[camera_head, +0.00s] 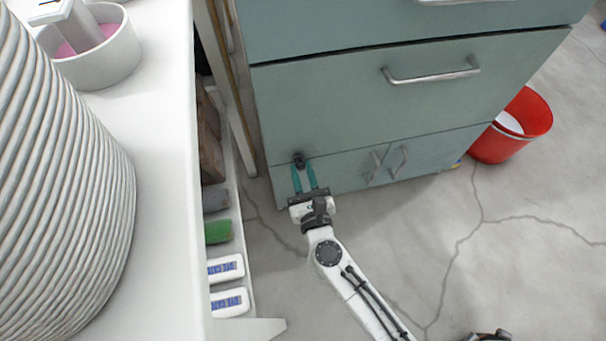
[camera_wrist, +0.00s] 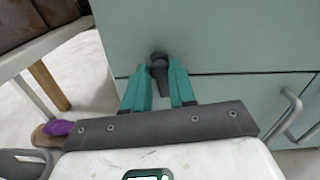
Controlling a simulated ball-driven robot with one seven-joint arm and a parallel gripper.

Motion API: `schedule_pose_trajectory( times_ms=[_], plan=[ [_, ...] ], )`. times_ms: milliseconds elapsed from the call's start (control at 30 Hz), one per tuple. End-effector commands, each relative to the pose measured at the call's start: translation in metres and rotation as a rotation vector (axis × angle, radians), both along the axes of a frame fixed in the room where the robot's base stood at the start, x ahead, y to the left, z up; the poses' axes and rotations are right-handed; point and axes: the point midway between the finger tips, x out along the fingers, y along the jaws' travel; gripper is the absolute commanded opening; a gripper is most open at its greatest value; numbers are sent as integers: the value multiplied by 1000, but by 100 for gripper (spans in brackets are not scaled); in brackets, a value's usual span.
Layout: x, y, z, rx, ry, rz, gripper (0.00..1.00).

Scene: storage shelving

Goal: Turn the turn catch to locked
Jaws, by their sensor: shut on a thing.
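The turn catch (camera_head: 299,158) is a small dark knob at the seam between the large drawer and the low cabinet door, near the left edge of the grey-green cabinet. In the wrist view the turn catch (camera_wrist: 159,68) shows a round head above the seam and a lever pointing down across it. My gripper (camera_head: 304,174) has teal fingers and reaches the catch from below. In the wrist view my gripper (camera_wrist: 159,84) is shut on the catch, one finger on each side.
The cabinet (camera_head: 350,105) has a drawer handle (camera_head: 432,76) above and two door handles (camera_head: 387,164) to the right. A white shelf unit (camera_head: 232,215) with a green item (camera_head: 218,232) stands left. A red bucket (camera_head: 512,125) is at the right. The floor in front is clear.

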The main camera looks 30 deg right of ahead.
Motion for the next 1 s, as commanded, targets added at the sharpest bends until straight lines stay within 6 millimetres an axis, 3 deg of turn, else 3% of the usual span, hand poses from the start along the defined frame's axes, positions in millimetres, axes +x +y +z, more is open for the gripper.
schedule_pose_trajectory(
  times_ms=[300, 867, 900, 1000],
  plan=[
    [0, 1, -2, 121, -37, 2, 0],
    [0, 1, -1, 148, -45, 1, 0],
    [0, 1, -1, 147, -45, 1, 28],
    [0, 0, -1, 147, -46, 1, 37]
  ],
)
